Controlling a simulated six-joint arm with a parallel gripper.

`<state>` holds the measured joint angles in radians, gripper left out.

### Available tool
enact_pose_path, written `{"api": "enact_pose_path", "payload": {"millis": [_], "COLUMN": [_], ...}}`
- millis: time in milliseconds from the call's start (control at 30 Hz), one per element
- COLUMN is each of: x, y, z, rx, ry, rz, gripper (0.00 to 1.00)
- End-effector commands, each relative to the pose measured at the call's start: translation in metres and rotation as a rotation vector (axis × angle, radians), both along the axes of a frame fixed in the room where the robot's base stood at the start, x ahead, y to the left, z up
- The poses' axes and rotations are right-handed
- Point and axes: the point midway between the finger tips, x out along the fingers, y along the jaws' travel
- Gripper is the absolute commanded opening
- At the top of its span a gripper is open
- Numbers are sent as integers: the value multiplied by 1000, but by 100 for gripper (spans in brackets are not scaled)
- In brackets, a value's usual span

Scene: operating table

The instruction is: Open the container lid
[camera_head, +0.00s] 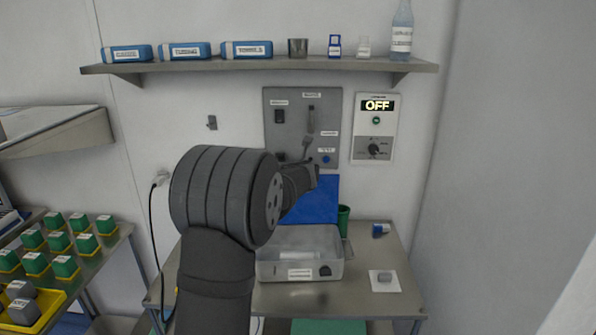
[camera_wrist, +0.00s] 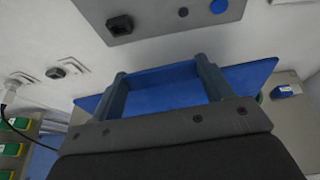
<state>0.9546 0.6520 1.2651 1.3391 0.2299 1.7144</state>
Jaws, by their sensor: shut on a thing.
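The container (camera_head: 333,267) is a pale, see-through box with a white label on its front, on the metal table. Its blue lid (camera_head: 317,205) stands raised at the back of the box, steeply tilted, and the box's inside shows from above. My gripper (camera_head: 313,176) is at the lid's upper part, partly hidden by my own arm. In the wrist view, the two fingers (camera_wrist: 162,84) stand apart with blue lid material between them, and the lid (camera_wrist: 165,108) spreads behind them. The exact contact at the fingertips is hard to see.
A grey wall panel (camera_head: 275,103) is close above my gripper. A green cup (camera_head: 343,220) stands behind the box. A small blue item (camera_head: 380,230) and a grey piece on a white pad (camera_head: 384,287) lie on the table's right, with free room around them.

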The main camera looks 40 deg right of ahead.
Motion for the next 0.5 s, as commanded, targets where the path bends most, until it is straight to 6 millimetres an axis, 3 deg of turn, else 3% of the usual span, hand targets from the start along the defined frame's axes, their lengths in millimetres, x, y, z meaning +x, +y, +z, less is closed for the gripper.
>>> {"api": "enact_pose_path", "payload": {"millis": [100, 133, 200, 500], "x": [-1, 0, 0, 0], "y": [1, 1, 1, 1], "z": [-5, -5, -5, -5], "rx": [6, 6, 6, 6], "ry": [6, 5, 5, 5], "rz": [1, 1, 1, 1], "gripper": [32, 78, 92, 95]}}
